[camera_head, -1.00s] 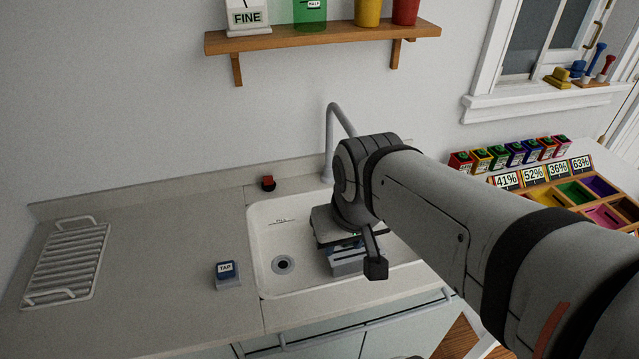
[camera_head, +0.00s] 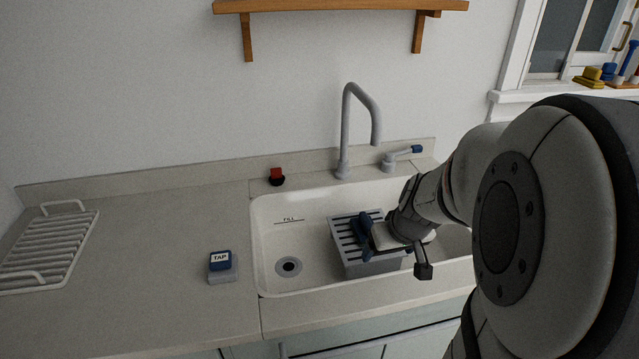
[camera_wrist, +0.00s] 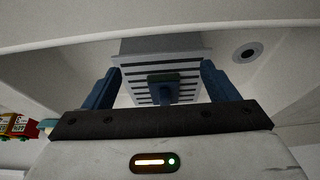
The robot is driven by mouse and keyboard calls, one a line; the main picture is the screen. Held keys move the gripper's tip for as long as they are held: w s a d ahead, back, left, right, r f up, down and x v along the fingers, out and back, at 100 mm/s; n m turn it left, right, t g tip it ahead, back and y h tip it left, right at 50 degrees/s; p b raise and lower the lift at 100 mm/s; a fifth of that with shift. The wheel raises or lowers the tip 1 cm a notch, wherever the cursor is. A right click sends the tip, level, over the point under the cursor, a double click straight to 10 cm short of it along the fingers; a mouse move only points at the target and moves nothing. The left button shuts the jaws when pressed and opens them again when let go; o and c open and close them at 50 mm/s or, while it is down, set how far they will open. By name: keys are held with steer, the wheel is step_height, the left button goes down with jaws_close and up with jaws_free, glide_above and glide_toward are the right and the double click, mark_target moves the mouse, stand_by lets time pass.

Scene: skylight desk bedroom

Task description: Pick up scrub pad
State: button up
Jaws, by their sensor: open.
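In the head view my gripper (camera_head: 367,238) is over the rack, tilted.
The sink (camera_head: 300,210) has a drain (camera_head: 288,267) at left. A tall grey faucet (camera_head: 345,130) and a blue-tipped lever (camera_head: 403,155) stand behind it. A block labelled TAP (camera_head: 221,266) and a white drying rack (camera_head: 45,250) are on the counter, with free room between.

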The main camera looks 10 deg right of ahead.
mark_target(367, 220)
steer(key=w+p, duration=0.1)
steer(key=w, duration=1)
steer(key=x, duration=0.5)
steer(key=shift+w, duration=0.3)
steer(key=c, duration=1.2)
steer(key=shift+o, duration=0.2)
steer(key=shift+r, duration=0.1)
